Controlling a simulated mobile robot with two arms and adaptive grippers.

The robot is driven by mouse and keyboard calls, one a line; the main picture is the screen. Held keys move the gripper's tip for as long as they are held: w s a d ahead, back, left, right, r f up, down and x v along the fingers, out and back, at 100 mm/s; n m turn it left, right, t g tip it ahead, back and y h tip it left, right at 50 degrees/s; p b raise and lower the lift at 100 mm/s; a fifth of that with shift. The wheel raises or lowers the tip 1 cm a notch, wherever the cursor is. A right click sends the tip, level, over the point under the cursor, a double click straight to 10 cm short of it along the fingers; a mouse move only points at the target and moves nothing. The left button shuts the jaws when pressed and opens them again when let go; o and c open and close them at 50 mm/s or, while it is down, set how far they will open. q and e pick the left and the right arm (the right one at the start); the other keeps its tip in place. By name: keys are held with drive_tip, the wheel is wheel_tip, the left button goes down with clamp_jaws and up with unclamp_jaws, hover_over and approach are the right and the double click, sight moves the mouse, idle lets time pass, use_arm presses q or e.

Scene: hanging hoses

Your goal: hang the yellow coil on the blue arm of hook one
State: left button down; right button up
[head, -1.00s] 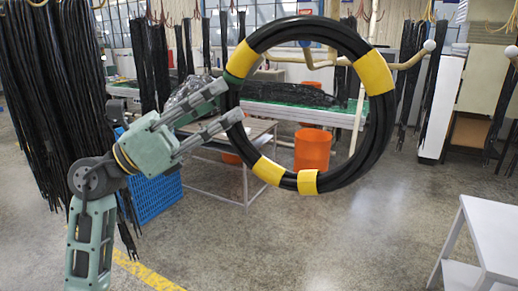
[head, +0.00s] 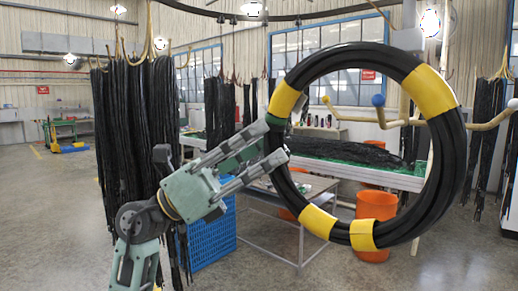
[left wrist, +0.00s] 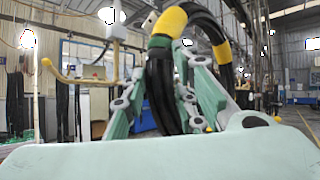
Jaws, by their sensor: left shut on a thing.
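The yellow coil (head: 449,150), a black hose ring with yellow bands, hangs upright in the air in the head view. My left gripper (head: 273,139) is shut on its left side, at a green band. In the left wrist view the coil (left wrist: 160,92) passes between the two fingers (left wrist: 164,62). Through and behind the ring in the head view, a cream hook arm ends in a blue ball (head: 378,100). A hook arm with a yellow ball (head: 326,99) is left of it. Part of the hook is hidden behind the coil. My right gripper is not in view.
Black hoses (head: 135,130) hang in a thick bundle behind my left arm. A blue crate (head: 212,242), a low table (head: 290,213) and an orange bin (head: 375,212) stand behind the coil. A pale ball-ended arm (head: 513,103) is at the right edge.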

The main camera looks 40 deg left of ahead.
use_arm(q)
drive_tip(key=shift+w, duration=8.4)
wheel_tip(320, 180, down, 7)
drive_tip(key=w+b, duration=0.2)
drive_tip(key=b, duration=0.3)
drive_tip(key=shift+w+d+b, duration=0.4)
drive_tip(key=c, duration=1.3)
unclamp_jaws()
drive_tip(key=shift+f, duration=0.1)
drive_tip(key=shift+c, duration=0.2)
